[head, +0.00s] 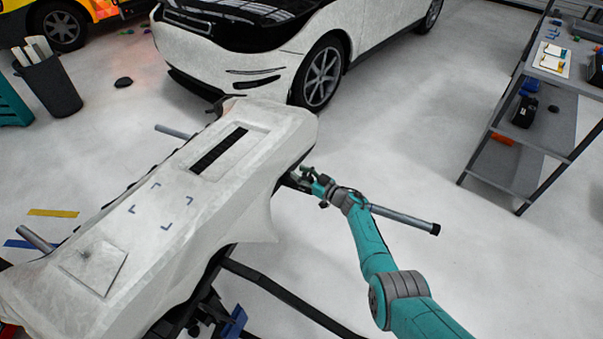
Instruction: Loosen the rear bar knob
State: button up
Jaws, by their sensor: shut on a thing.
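My gripper (307,177) is at the right edge of the white-wrapped bumper, beside the bar that passes under it. It is shut on the rear bar knob, which is small and mostly hidden by the fingers and the bumper's edge. The grey rear bar (398,216) sticks out to the right behind my wrist, with a black cap on its end. A grey bar end (172,131) also shows on the bumper's far left side. The white-wrapped bumper (165,240) lies across the stand, with a dark slotted recess and blue corner marks on top.
Black stand legs (285,295) reach out along the floor below my arm. A white car (270,45) stands behind the bumper. A grey shelf cart (510,170) is at the right, and a dark bin (52,88) at the left. The floor between bumper and cart is clear.

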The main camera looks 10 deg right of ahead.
jog(key=shift+s+d+f, duration=0.1)
jog(key=shift+d, duration=0.05)
jog(key=o, duration=0.9)
jog(key=shift+o, duration=0.2)
jog(key=v, duration=1.2)
